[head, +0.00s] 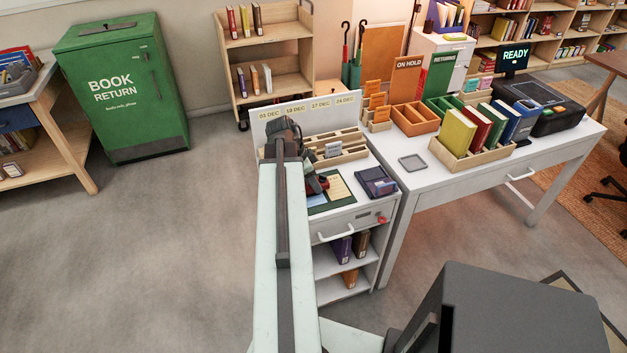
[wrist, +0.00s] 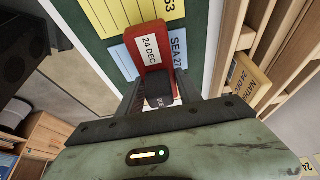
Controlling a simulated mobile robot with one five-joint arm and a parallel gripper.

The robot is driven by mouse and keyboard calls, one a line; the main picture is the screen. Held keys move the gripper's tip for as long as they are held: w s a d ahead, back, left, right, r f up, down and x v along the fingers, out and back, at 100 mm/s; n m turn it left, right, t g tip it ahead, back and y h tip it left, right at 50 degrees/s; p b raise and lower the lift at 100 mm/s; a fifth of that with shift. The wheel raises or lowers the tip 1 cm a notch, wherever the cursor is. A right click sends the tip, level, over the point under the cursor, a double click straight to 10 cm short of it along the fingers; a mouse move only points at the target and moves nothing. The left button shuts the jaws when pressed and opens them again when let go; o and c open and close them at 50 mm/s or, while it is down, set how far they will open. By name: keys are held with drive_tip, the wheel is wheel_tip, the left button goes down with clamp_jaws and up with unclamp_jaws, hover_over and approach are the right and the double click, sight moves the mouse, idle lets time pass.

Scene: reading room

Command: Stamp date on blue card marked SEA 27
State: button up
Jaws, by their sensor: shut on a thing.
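My gripper (wrist: 158,92) is shut on a red stamp (wrist: 151,60) with a white "24 DEC" label; the stamp also shows in the head view (head: 323,184). In the wrist view the stamp is over the blue card (wrist: 180,52) marked SEA 27 and hides its middle. I cannot tell whether the stamp touches the card. In the head view a little of the blue card (head: 316,200) shows beside my gripper. A yellow card (wrist: 112,14) lies beside it on a dark green mat (wrist: 204,45). A dark ink pad (head: 378,182) sits right of the mat.
A wooden rack (head: 345,152) stands behind the mat, with a date board (head: 305,112) behind it. A tagged wooden block (wrist: 246,78) is close to the right of my gripper in the wrist view. A white desk (head: 440,185) with books and trays adjoins on the right.

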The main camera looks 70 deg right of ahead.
drive_tip(key=shift+r, duration=0.1)
wheel_tip(320, 180, up, 7)
drive_tip(key=p, duration=0.7)
